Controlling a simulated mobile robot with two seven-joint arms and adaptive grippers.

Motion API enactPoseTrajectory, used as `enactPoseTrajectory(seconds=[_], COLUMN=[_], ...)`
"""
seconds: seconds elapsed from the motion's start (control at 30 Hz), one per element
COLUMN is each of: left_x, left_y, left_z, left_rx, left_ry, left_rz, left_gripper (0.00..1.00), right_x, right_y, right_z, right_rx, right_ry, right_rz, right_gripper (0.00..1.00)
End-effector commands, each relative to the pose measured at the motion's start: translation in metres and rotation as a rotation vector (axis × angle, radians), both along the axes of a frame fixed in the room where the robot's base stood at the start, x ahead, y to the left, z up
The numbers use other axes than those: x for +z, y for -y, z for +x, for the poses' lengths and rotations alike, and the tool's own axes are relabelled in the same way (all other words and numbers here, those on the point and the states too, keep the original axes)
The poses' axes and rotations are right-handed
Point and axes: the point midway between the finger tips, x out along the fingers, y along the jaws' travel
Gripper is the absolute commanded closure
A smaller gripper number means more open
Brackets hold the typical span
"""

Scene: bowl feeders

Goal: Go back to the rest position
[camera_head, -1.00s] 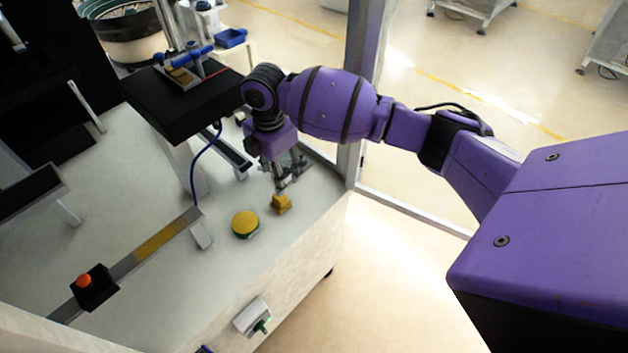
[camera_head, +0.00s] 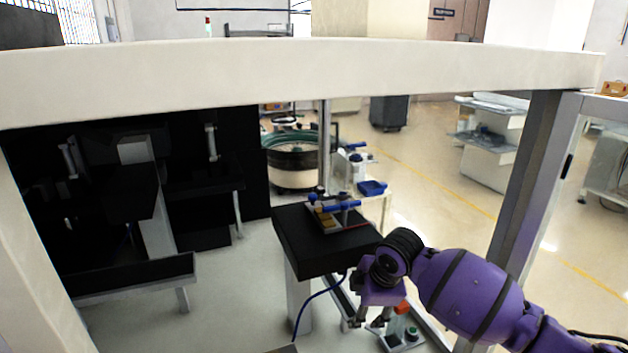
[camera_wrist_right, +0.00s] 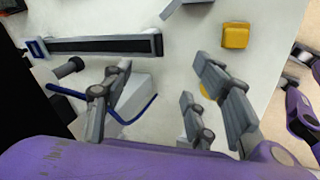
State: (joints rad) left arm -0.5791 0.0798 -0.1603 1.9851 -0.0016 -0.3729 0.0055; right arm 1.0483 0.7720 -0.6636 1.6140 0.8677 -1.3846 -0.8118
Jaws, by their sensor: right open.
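My right gripper (camera_head: 366,326) is in the lower middle of the head view, over the worktable beside the black feeder platform (camera_head: 318,252). In the right wrist view my right gripper (camera_wrist_right: 162,85) shows its grey fingers spread apart with nothing held between them. A yellow block (camera_wrist_right: 235,36) lies on the pale table beyond the fingers. A second yellow piece (camera_wrist_right: 207,92) is mostly hidden behind the right-hand finger. My left gripper is in neither view.
A metal post (camera_head: 524,190) of the enclosure stands right behind my right arm. A beam (camera_head: 300,78) crosses the upper head view. A blue cable (camera_head: 315,295) hangs beside the platform. A box with a green button (camera_head: 411,332) sits near the gripper.

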Motion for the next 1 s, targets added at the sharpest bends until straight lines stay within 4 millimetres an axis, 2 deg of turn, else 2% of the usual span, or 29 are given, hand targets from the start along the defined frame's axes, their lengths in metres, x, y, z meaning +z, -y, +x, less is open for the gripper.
enactPoseTrajectory(seconds=[0.03, 0.1, 0.27, 0.37, 0.47, 0.57, 0.77, 0.87, 0.97, 1.0], left_x=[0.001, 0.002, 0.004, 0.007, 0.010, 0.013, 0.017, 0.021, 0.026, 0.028], left_y=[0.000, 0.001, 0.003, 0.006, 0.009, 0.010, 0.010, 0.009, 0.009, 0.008], left_z=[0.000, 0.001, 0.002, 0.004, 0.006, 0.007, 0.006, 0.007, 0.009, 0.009], left_rx=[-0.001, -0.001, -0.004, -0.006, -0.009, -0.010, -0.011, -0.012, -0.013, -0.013], left_ry=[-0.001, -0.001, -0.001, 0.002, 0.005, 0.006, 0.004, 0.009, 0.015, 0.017], left_rz=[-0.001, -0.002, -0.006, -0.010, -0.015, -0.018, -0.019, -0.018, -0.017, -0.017], left_gripper=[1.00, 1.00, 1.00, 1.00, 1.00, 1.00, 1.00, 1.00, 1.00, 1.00], right_x=[-0.003, -0.006, -0.021, -0.033, -0.048, -0.064, -0.097, -0.117, -0.139, -0.149], right_y=[-0.015, -0.032, -0.057, -0.067, -0.069, -0.062, -0.025, 0.001, 0.028, 0.038], right_z=[0.003, 0.007, -0.002, -0.018, -0.042, -0.074, -0.154, -0.203, -0.260, -0.285], right_rx=[-0.042, -0.112, -0.253, -0.349, -0.467, -0.598, -0.860, -0.987, -1.109, -1.153], right_ry=[0.048, 0.112, 0.200, 0.233, 0.257, 0.278, 0.309, 0.321, 0.321, 0.315], right_rz=[0.064, 0.161, 0.365, 0.496, 0.635, 0.761, 0.913, 0.931, 0.905, 0.882], right_gripper=[0.47, 0.47, 0.47, 0.47, 0.47, 0.47, 0.47, 0.47, 0.47, 0.47])
